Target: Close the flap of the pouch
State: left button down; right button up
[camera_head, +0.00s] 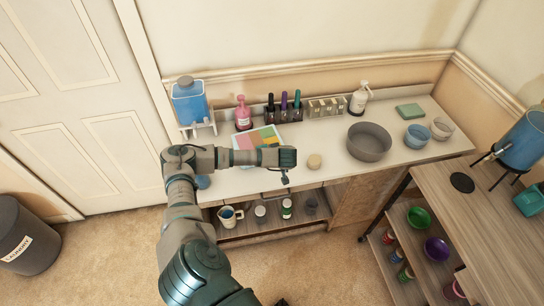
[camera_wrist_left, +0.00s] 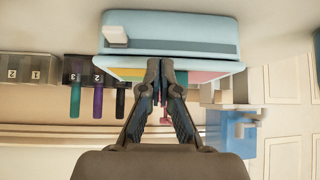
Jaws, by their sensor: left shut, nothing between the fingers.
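The pouch shows upside down in the left wrist view as a light blue body (camera_wrist_left: 185,29) with a white tab (camera_wrist_left: 115,34). In the head view, the patches of the pouch (camera_head: 264,136) show behind my left forearm, which hides the rest. My left gripper (camera_wrist_left: 160,66) is shut and empty, its tips overlapping the panel's edge in the wrist view; contact is unclear. My right gripper is not in view.
Behind the pouch stand a pink bottle (camera_head: 243,115), several dark-based bottles (camera_head: 284,107) and numbered boxes (camera_head: 327,107). A blue container (camera_head: 188,103) is at the left. A round sponge-like piece (camera_head: 314,161) and a grey bowl (camera_head: 369,142) are to the right. Cups stand on the shelf below.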

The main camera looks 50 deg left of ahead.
pick_arm(q)
jog(key=shift+d+r, duration=0.3)
jog(key=shift+d, duration=0.3)
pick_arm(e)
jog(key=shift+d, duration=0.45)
pick_arm(q)
jog(key=shift+a, duration=0.1)
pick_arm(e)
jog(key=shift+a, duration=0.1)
